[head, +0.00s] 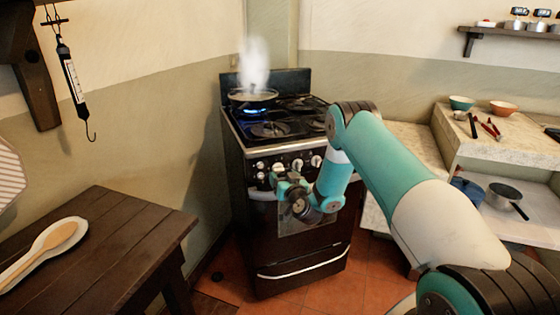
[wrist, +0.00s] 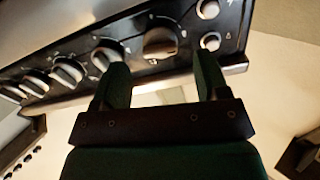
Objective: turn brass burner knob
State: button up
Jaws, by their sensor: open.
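The stove (head: 300,240) stands in the corner, with a row of knobs on its front panel. In the wrist view a large, darker, brownish knob (wrist: 160,38) sits right of several silvery knobs (wrist: 68,72); it may be the brass one, but the colour is hard to tell. My gripper (head: 280,183) is in front of the panel's left part in the head view and hides some of it. In the wrist view my gripper (wrist: 163,68) is open and empty, its two fingers either side of the line to the brownish knob, which looks just beyond the tips.
A pan (head: 253,95) steams on the back left burner over a blue flame. An oven handle bar (head: 262,194) runs below the knobs. A wooden table (head: 120,235) with a spoon stands left. A counter (head: 500,145) with bowls and tools is right.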

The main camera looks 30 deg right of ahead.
aim_at(279, 171)
jog(key=shift+w+d+r+p, duration=0.1)
jog(key=shift+w+r+p, duration=0.4)
jog(key=shift+p, duration=0.55)
jog(key=shift+w+f, duration=0.3)
jog(key=shift+w, duration=0.25)
jog(key=shift+w+d+f+p, duration=0.1)
jog(key=shift+w+d+p, duration=0.2)
jog(key=shift+w+p, duration=0.45)
jog(key=shift+w, duration=0.1)
jog(key=shift+c, duration=0.5)
